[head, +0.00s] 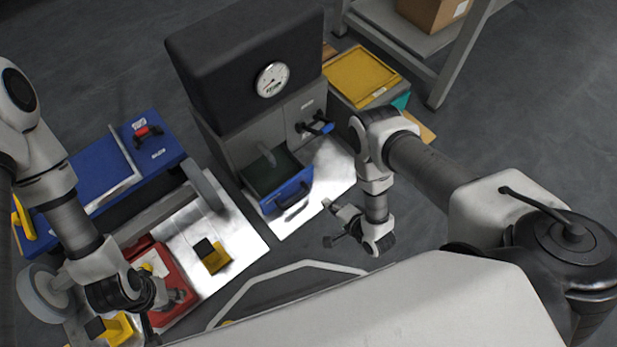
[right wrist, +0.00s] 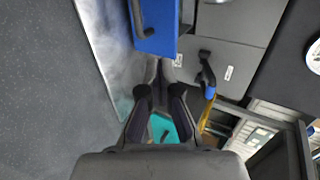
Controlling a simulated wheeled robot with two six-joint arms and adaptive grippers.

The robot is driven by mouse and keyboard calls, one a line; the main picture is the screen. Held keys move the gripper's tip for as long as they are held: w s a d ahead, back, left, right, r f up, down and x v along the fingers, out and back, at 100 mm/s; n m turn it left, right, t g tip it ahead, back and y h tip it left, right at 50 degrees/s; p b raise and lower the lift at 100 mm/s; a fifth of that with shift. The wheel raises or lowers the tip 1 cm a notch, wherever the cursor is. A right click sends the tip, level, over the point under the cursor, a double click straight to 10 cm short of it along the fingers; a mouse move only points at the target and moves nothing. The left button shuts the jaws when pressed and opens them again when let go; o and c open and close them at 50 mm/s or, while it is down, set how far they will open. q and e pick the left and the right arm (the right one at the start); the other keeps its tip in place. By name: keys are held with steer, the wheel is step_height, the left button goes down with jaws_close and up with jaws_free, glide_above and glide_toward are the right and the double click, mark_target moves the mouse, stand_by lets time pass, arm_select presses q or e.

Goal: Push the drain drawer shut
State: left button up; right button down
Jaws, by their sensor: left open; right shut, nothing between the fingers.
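The drain drawer (head: 296,196) has a blue front with a dark handle and stands pulled out from the lower part of a grey and black cabinet (head: 240,90) with a gauge. Its dark inside shows from above. The blue front also shows at the top of the right wrist view (right wrist: 155,28). My right gripper (head: 332,222) is shut and empty, to the right and in front of the drawer and apart from it. Its fingers (right wrist: 158,75) show in the right wrist view. My left gripper (head: 165,297) is open at the lower left, by a red box (head: 172,318).
A blue-handled lever (head: 322,127) sticks out of the cabinet right of the drawer. A yellow-lidded box (head: 360,77) stands behind on the right. A blue chest (head: 150,160) stands left. A curved pale rail (head: 300,266) is in front.

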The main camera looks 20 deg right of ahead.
steer(key=b, duration=0.5)
glide_toward(298, 179)
step_height(298, 179, down, 4)
steer(key=w, duration=0.2)
steer(key=shift+w+a+r, duration=0.15)
steer(key=shift+w+a, duration=0.3)
steer(key=shift+w, duration=0.15)
steer(key=shift+w+a+r, duration=0.15)
steer(key=shift+w+a, duration=0.25)
steer(key=shift+w, duration=0.2)
steer(key=shift+w+a+r+b, duration=0.2)
steer(key=shift+w+b, duration=0.1)
steer(key=shift+w, duration=0.2)
steer(key=shift+w+f, duration=0.1)
